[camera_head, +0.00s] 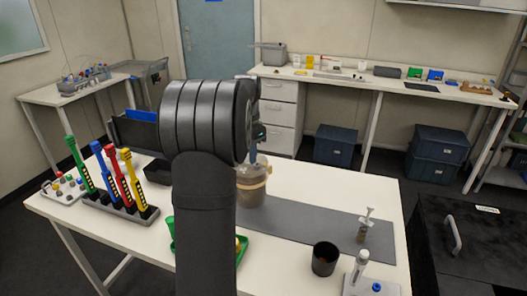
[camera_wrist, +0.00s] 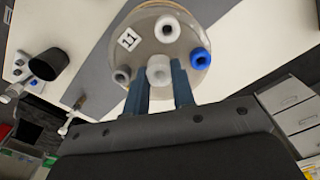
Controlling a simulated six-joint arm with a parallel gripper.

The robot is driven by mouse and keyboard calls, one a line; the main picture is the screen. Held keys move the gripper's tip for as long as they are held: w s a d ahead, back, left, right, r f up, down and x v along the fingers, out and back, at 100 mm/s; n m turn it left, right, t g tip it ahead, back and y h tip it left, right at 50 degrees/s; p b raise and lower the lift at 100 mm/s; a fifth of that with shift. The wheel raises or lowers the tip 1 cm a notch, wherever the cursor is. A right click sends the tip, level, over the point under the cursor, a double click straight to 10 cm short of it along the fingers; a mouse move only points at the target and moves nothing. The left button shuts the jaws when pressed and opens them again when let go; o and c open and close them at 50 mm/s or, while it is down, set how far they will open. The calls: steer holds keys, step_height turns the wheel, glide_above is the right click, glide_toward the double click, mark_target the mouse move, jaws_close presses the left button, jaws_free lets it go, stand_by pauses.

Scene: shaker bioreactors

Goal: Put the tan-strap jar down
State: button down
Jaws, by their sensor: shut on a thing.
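The tan-strap jar (camera_head: 251,186) is upright over the left part of the grey mat (camera_head: 318,222) on the white table, partly hidden behind my arm. I cannot tell whether its base touches the surface. In the wrist view its round lid (camera_wrist: 145,43) shows a label "11", a blue port, white ports and a grey port. My gripper (camera_wrist: 159,78) is shut on the jar, its two blue-grey fingers on either side of the pale central port on the lid. In the head view my arm hides most of the gripper.
A black cup (camera_head: 324,259), a small plunger-topped item (camera_head: 364,226) and a white device (camera_head: 360,275) stand to the right. A green tray (camera_head: 243,249) lies partly behind my arm. A rack (camera_head: 118,207) holds several coloured pipettes at left. The mat's middle is clear.

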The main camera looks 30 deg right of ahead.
steer(key=shift+w+a+f, duration=0.3)
steer(key=shift+w, duration=0.2)
steer(key=shift+w+a+f, duration=0.3)
steer(key=shift+w, duration=0.2)
steer(key=shift+f, duration=2.2)
steer(key=c, duration=1.2)
jaws_free()
step_height(320, 180, up, 12)
steer(key=shift+r, duration=0.15)
